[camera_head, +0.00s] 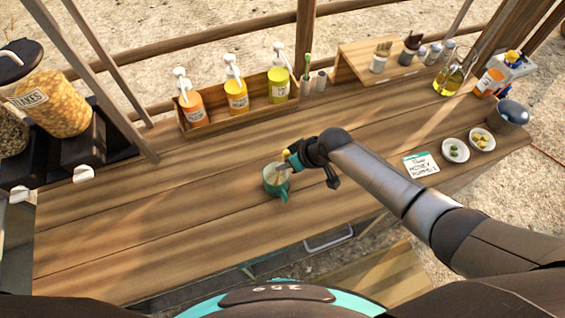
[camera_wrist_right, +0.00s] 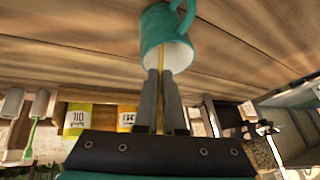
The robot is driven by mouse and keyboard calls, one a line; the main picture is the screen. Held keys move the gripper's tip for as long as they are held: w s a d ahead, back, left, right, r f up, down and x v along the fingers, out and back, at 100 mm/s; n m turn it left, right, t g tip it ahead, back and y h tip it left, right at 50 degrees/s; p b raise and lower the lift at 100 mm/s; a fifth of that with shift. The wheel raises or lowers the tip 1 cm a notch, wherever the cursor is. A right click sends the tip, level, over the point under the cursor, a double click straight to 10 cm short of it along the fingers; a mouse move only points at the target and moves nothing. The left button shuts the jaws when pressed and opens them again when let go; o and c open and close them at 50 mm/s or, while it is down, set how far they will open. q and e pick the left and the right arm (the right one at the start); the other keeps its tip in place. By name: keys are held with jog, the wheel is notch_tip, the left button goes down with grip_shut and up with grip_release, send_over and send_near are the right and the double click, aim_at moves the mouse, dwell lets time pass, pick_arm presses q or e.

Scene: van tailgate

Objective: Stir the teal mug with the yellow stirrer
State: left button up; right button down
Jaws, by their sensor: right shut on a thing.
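The teal mug (camera_head: 274,182) stands upright on the wooden tailgate table near its middle. It also shows in the right wrist view (camera_wrist_right: 158,27), with its pale inside and its handle visible. My right gripper (camera_head: 287,164) is just above the mug's rim. In the right wrist view its two fingers are shut on the yellow stirrer (camera_wrist_right: 161,95), whose far end reaches into the mug's mouth. Whether the stirrer touches the mug's wall or bottom is hidden. My left gripper is not in view.
A wooden rack (camera_head: 240,112) with several pump bottles stands behind the mug. A cereal dispenser (camera_head: 52,102) is at the left. A note card (camera_head: 421,165) and two small dishes (camera_head: 455,150) lie to the right. The wood around the mug is clear.

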jog(key=shift+d+r+p, duration=0.15)
jog(key=shift+r+p, duration=0.35)
jog(key=shift+r, duration=0.35)
jog(key=shift+d+r+p, duration=0.15)
jog(key=shift+r+p, duration=0.35)
jog(key=shift+r, duration=0.3)
jog(key=shift+w+r, duration=0.1)
jog(key=shift+r, duration=0.15)
jog(key=r, duration=0.2)
jog(key=d+r, duration=0.1)
jog(key=r, duration=0.2)
jog(key=shift+w, duration=0.15)
